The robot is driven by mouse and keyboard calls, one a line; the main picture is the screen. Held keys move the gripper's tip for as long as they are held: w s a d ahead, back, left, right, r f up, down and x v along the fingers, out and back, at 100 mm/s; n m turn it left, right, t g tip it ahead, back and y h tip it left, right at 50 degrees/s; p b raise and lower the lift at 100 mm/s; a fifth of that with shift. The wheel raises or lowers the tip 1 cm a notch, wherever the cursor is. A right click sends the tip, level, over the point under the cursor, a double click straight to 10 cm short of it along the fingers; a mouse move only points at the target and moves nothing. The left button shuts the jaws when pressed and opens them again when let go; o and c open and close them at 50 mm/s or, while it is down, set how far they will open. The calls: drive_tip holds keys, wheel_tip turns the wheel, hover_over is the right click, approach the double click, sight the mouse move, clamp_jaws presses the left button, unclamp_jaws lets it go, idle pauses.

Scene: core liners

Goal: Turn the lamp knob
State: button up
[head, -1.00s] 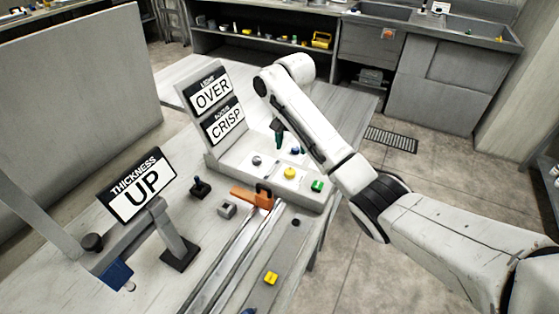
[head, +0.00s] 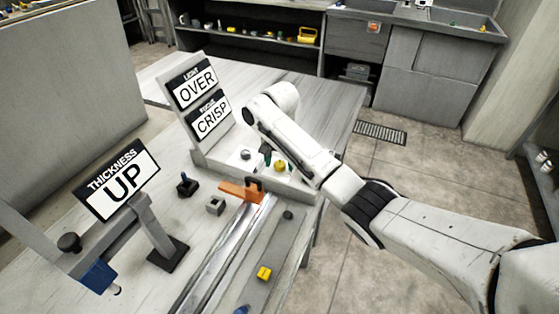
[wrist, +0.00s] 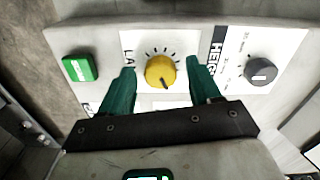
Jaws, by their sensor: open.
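The lamp knob is a yellow round knob (wrist: 160,72) on a white plate with tick marks, its label partly hidden but starting "LA". Its dark pointer line points toward the bottom of the wrist view. It also shows in the head view (head: 279,166), on the sloped grey panel, beside my arm. My gripper (wrist: 160,64) is open, with one green finger on each side of the knob and a visible gap at both sides. I cannot tell how deep the fingertips sit. In the head view a green finger (head: 266,155) shows just left of the knob.
A grey knob (wrist: 261,71) labelled "HEIGH..." is right of my fingers. A green button (wrist: 80,68) is to the left. Signs read LIGHT OVER (head: 196,85), FOCUS CRISP (head: 210,118) and THICKNESS UP (head: 120,180). An orange clamp (head: 241,190) sits at the rail before the panel.

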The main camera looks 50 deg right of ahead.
drive_tip(key=shift+c, duration=0.2)
drive_tip(key=c, duration=1)
drive_tip(key=shift+n+p, duration=0.3)
drive_tip(key=shift+p, duration=0.05)
drive_tip(key=n+p, duration=0.1)
drive_tip(key=n, duration=0.1)
drive_tip(key=shift+r+n+p, duration=0.1)
drive_tip(key=shift+n+p, duration=1.15)
drive_tip(key=shift+n, duration=1.35)
drive_tip(key=o, duration=1)
